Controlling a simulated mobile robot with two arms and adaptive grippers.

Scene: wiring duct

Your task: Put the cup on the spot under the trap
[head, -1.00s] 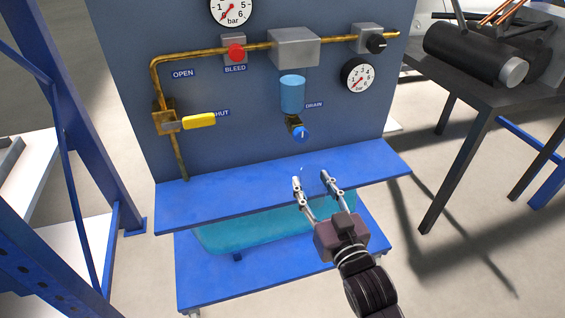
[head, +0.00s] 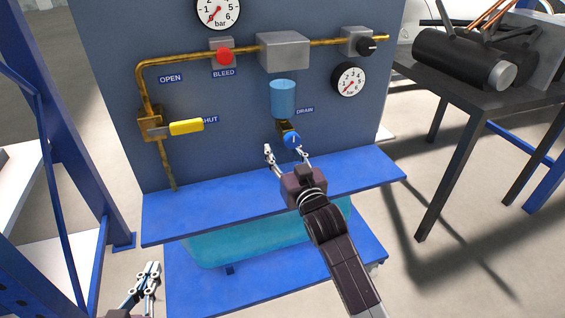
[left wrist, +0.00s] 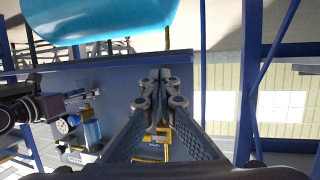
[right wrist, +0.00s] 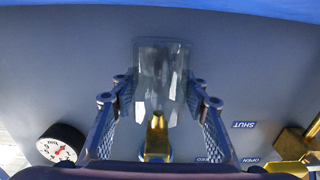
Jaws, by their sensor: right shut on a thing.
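My right gripper (head: 287,152) is shut on the clear cup (right wrist: 163,75), which shows between its fingers in the right wrist view and is barely visible in the head view. The trap (head: 283,98) is a blue bowl on the panel with a blue drain knob (head: 292,140) below it. The gripper is in front of the panel, just below the drain. A brass drain fitting (right wrist: 156,133) shows close to the cup in the right wrist view. I cannot make out the spot under the trap. My left gripper (head: 151,270) is shut and empty at lower left.
A blue shelf (head: 190,217) runs along the panel's foot, with a teal tank (head: 240,244) below it. A yellow lever (head: 186,127) sticks out at left. A gauge (head: 349,79) is at right. A dark table (head: 466,82) stands at far right.

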